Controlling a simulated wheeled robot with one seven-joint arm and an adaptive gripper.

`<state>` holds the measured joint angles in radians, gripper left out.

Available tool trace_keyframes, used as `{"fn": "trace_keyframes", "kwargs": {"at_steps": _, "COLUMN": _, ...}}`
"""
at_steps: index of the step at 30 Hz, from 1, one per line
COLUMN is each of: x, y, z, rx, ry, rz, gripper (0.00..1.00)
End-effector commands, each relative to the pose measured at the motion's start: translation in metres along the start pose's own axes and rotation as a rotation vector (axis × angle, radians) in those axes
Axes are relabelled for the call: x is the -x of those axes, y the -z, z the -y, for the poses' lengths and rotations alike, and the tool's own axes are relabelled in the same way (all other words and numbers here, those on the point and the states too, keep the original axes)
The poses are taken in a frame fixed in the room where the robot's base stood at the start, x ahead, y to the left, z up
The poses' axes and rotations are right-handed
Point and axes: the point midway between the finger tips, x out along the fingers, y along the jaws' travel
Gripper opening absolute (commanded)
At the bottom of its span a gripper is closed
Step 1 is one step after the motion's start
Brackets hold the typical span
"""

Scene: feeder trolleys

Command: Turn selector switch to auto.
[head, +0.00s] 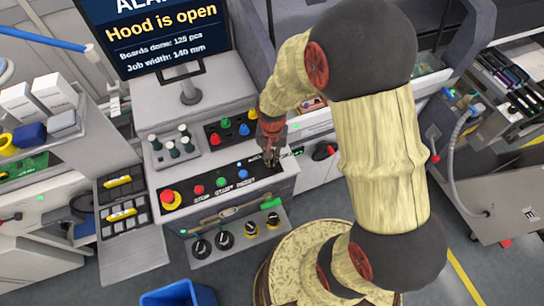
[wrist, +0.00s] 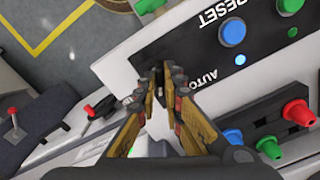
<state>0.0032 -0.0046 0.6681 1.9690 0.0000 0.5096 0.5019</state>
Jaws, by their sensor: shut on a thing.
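The selector switch sits at the right end of the black button strip (head: 215,184), past the blue RESET button (head: 242,173). The RESET button also shows in the wrist view (wrist: 232,33). The AUTO label (wrist: 208,79) is readable beside the switch in the wrist view. My gripper (head: 270,160) points down at the switch. In the wrist view my gripper (wrist: 158,82) has its fingertips closed together around the switch's small dark knob, which they mostly hide. I cannot tell the knob's exact angle.
A red emergency stop (head: 169,198) and the red and green buttons lie left along the strip. A black tray with coloured pegs (head: 228,130) stands behind the panel. Black knobs (head: 201,247) sit below in front. A monitor (head: 160,38) reads "Hood is open".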

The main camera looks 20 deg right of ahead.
Motion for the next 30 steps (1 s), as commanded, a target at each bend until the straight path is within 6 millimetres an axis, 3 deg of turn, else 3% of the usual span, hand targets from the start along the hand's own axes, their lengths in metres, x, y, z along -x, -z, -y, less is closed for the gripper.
{"fn": "trace_keyframes", "kwargs": {"at_steps": 15, "x": 0.0003, "y": 0.0002, "z": 0.0002, "rx": 0.401, "ry": 0.0, "rz": -0.001, "gripper": 0.0}}
{"fn": "trace_keyframes", "kwargs": {"at_steps": 30, "x": 0.0001, "y": 0.0004, "z": 0.0002, "rx": 0.521, "ry": 0.0, "rz": -0.001, "gripper": 0.0}}
